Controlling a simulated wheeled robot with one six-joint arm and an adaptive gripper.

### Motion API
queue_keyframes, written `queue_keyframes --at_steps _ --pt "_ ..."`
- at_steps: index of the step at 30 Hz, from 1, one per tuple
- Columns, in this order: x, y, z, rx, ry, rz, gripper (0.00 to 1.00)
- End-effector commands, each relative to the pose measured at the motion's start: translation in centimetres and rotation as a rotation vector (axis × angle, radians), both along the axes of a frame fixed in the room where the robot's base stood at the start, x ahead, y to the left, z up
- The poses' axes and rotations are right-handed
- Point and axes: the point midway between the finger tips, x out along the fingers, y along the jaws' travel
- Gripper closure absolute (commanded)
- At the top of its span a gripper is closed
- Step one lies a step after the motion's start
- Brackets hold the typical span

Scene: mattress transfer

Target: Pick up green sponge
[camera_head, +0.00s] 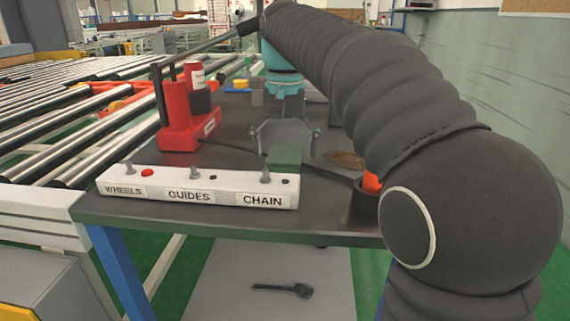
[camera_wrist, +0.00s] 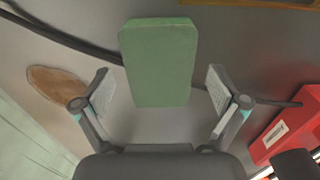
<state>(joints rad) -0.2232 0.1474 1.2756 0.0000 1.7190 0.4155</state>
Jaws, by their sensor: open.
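The green sponge (camera_head: 284,156) lies on the dark table (camera_head: 330,222) behind the white labelled box. In the wrist view the sponge (camera_wrist: 160,62) is a green block, upright in the picture, its near end reaching between my finger pads. My gripper (camera_head: 285,135) hangs just behind the sponge in the head view. In the wrist view my gripper (camera_wrist: 161,92) is open, with one finger on each side and a visible gap to the sponge on both sides. Whether the fingertips touch the table cannot be told.
The white box (camera_head: 205,187) labelled WHEELS, GUIDES and CHAIN stands at the table's front edge. A red device (camera_head: 181,125) stands left, and a black cable (camera_head: 318,168) crosses the table. A brown oval patch (camera_head: 345,160) lies right of the sponge. A roller conveyor (camera_head: 75,110) runs along the left.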

Motion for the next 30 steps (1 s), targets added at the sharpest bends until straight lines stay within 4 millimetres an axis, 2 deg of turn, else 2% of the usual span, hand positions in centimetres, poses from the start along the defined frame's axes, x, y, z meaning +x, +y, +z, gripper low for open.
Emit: queue_keyframes --at_steps 3,11,12,17,30 --pt "-0.08 -0.04 -0.92 0.000 0.000 0.000 0.03" --pt "-0.05 -0.04 -1.02 0.000 -0.001 0.000 0.03" --pt "-0.05 -0.04 -1.01 0.000 -0.001 0.000 0.13" --pt "-0.04 -0.04 -1.01 0.000 -0.001 0.000 0.44" --pt "-0.04 -0.04 -0.95 0.000 0.000 0.000 0.45"
